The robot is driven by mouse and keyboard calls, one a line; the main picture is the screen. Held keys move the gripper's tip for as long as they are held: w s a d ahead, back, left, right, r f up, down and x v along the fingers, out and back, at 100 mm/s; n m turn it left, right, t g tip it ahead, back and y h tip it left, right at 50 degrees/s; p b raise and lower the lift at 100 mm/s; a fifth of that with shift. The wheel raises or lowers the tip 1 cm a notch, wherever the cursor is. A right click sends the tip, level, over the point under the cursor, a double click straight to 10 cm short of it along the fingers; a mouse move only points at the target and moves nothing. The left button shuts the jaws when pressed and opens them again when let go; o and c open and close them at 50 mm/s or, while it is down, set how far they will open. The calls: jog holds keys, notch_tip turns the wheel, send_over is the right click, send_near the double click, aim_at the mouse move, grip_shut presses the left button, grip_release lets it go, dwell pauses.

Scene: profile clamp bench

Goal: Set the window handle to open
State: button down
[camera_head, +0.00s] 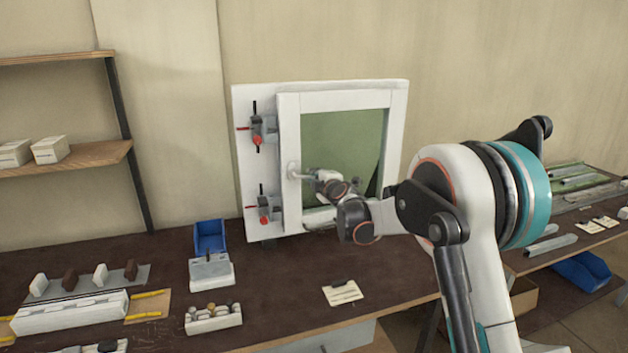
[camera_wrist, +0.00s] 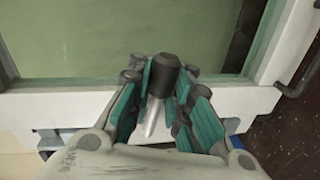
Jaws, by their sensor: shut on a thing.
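The window (camera_head: 290,130) is a white frame with a greenish pane, standing upright at the back of the bench. Its handle (camera_head: 302,176) sits on a round base on the left side of the frame and points right, about level. In the wrist view the handle (camera_wrist: 153,115) is a silvery lever with a dark end cap, lying between the teal finger pads, square to the white frame member. My gripper (camera_head: 316,178) is shut on the handle; it also shows in the wrist view (camera_wrist: 160,100). The fingers partly hide the lever in both views.
Two red-handled clamps (camera_head: 263,208) hold the window's left edge. A blue bin (camera_head: 210,237), a grey-white block (camera_head: 211,271) and a small rack (camera_head: 213,318) stand left on the dark bench. A card (camera_head: 342,293) lies in front; the bench around it is clear.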

jog(key=shift+r+n+h, duration=0.3)
jog(key=shift+r+n, duration=0.25)
jog(key=shift+n, duration=0.15)
jog(key=c, duration=1.5)
grip_release()
jog(key=shift+a, duration=0.15)
jog(key=shift+o, duration=0.2)
jog(key=shift+s+d+r, duration=0.1)
jog(key=shift+s+d, duration=0.15)
jog(key=shift+s, duration=0.3)
jog(key=v, duration=1.1)
